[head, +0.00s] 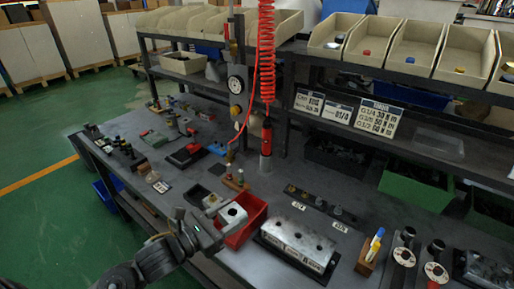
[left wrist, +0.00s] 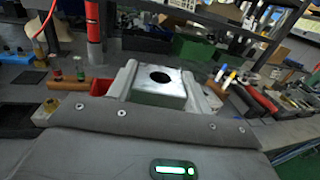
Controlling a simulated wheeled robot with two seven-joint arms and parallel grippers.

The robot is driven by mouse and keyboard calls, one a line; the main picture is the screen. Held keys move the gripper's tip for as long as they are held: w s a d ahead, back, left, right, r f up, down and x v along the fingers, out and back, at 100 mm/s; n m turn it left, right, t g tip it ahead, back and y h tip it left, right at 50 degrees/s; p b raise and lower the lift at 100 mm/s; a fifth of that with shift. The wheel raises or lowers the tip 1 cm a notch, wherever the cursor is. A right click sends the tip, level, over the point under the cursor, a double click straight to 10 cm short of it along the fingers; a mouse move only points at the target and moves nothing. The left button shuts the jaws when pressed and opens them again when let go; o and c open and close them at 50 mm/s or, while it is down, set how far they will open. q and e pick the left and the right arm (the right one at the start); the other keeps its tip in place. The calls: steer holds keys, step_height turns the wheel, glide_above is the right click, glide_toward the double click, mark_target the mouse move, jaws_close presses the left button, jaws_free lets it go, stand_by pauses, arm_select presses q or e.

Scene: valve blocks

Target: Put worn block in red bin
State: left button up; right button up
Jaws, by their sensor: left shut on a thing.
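The worn block is a silvery metal block (head: 232,217) with a dark round hole in its top. My left gripper (head: 222,219) is shut on it, and the left wrist view shows the block (left wrist: 158,93) between the two fingers. The red bin (head: 256,224) is an open tray on the bench. In the head view the block overlaps the bin's left part; how high it is above the bin is hard to tell. A red piece of the bin (left wrist: 101,87) shows left of the block in the left wrist view. My right gripper is not in view.
A large metal block with holes (head: 296,245) stands right of the bin. A wooden holder with bottles (head: 235,181) stands behind it. A red coiled hose (head: 266,50) and a red tool (head: 266,138) hang over the bench. Left of the bin are several small fittings.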

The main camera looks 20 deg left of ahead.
arm_select(q)
steer(key=shift+s+a+f, duration=0.1)
steer(key=shift+s+f, duration=0.1)
steer(key=shift+f, duration=0.2)
steer(key=s+a+f+y, duration=0.1)
steer(key=a+f, duration=0.3)
steer(key=a, duration=0.3)
steer(key=a+f+y, duration=0.1)
steer(key=a+f, duration=0.3)
steer(key=a, duration=0.2)
steer(key=w+a+r+n, duration=0.1)
steer(key=a+r, duration=0.2)
steer(key=a, duration=0.4)
steer(key=w+a+r+n+t+y, duration=0.1)
steer(key=w+a+r, duration=0.1)
steer(key=a+r, duration=0.2)
steer(key=a, duration=0.3)
steer(key=shift+w+y, duration=0.25)
steer(key=shift+y, duration=0.05)
